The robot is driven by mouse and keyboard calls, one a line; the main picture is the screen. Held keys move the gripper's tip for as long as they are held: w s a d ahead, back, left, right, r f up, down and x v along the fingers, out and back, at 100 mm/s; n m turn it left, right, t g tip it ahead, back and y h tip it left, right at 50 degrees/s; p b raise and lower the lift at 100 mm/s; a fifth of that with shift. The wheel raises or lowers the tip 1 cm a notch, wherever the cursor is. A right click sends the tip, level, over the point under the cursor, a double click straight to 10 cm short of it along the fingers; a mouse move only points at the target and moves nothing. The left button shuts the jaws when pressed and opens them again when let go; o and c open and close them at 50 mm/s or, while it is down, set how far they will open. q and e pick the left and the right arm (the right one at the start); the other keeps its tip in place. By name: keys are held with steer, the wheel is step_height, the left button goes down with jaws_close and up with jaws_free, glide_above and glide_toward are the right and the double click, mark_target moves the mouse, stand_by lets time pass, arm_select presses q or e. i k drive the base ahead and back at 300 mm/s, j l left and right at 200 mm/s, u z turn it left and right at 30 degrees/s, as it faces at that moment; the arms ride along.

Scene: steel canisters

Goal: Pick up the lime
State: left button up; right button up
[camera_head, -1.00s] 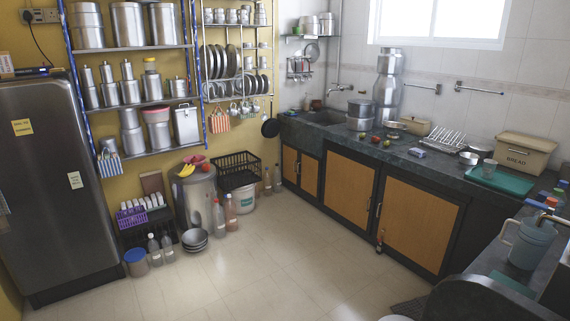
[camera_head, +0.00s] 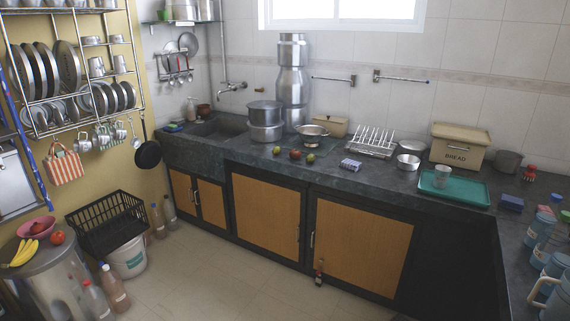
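A small round green fruit (camera_head: 310,158), which looks like the lime, lies on the dark stone counter (camera_head: 345,187) near its front edge. A reddish-brown round fruit (camera_head: 295,154) lies just left of it, and another small round fruit (camera_head: 276,150) lies further left. They are too small to tell more exactly. Neither of my grippers is in view.
Steel pots (camera_head: 265,120) stand behind the fruits, beside the sink (camera_head: 215,127). A wide pan (camera_head: 312,131) is behind the green fruit and a blue-white box (camera_head: 350,164) to its right.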

mark_target(311, 158)
steer(key=i+j+z, duration=0.4)
steer(key=j, duration=0.35)
steer(key=i+j+z, duration=0.2)
steer(key=j, duration=0.25)
steer(key=i, duration=0.1)
